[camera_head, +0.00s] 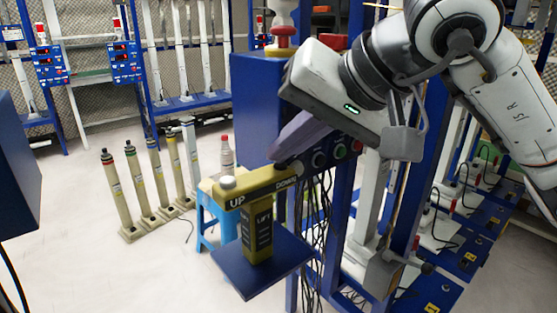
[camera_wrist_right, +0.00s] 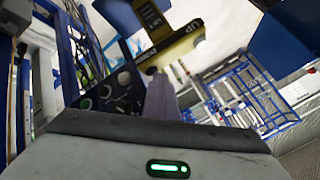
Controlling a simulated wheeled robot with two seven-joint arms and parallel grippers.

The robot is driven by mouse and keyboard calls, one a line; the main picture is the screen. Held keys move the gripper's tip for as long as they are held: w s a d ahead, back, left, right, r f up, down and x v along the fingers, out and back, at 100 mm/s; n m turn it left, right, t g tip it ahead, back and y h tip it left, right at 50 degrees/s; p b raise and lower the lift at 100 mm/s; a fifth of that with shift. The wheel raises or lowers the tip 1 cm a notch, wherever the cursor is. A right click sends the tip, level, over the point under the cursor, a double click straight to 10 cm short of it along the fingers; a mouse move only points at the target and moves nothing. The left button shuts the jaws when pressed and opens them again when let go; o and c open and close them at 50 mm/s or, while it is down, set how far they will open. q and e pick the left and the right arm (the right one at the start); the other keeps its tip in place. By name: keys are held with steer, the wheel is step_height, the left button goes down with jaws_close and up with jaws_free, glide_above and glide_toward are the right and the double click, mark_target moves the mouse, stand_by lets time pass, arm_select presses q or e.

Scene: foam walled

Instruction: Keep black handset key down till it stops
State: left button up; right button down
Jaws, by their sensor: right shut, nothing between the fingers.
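The yellow lift handset (camera_head: 258,188) stands upright on a blue plate (camera_head: 262,262), with a crossbar marked UP on the left and DOWN on the right. A pale round key (camera_head: 227,182) sits on the UP end. The black key (camera_head: 290,167) on the DOWN end is mostly hidden by my right gripper (camera_head: 283,156), which is shut and empty. Its fingertips are at that key and seem to touch it; how far it is pressed I cannot tell. The right wrist view shows the fingers (camera_wrist_right: 159,98) reaching the DOWN end of the handset (camera_wrist_right: 172,46). My left gripper is out of view.
A blue post frame with a control panel (camera_head: 325,155) and hanging cables stands right beside the handset. Several yellowish cylinders (camera_head: 150,190) stand on the floor at left. A bottle (camera_head: 226,152) is on a blue stool behind. The front-left floor is clear.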

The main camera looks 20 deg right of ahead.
stand_by(0.4)
steer(key=shift+r+p, duration=0.7)
steer(key=shift+r, duration=0.2)
steer(key=shift+r, duration=0.15)
step_height(320, 180, up, 5)
steer(key=p, duration=0.4)
steer(key=shift+s+f, duration=0.1)
steer(key=shift+f, duration=0.1)
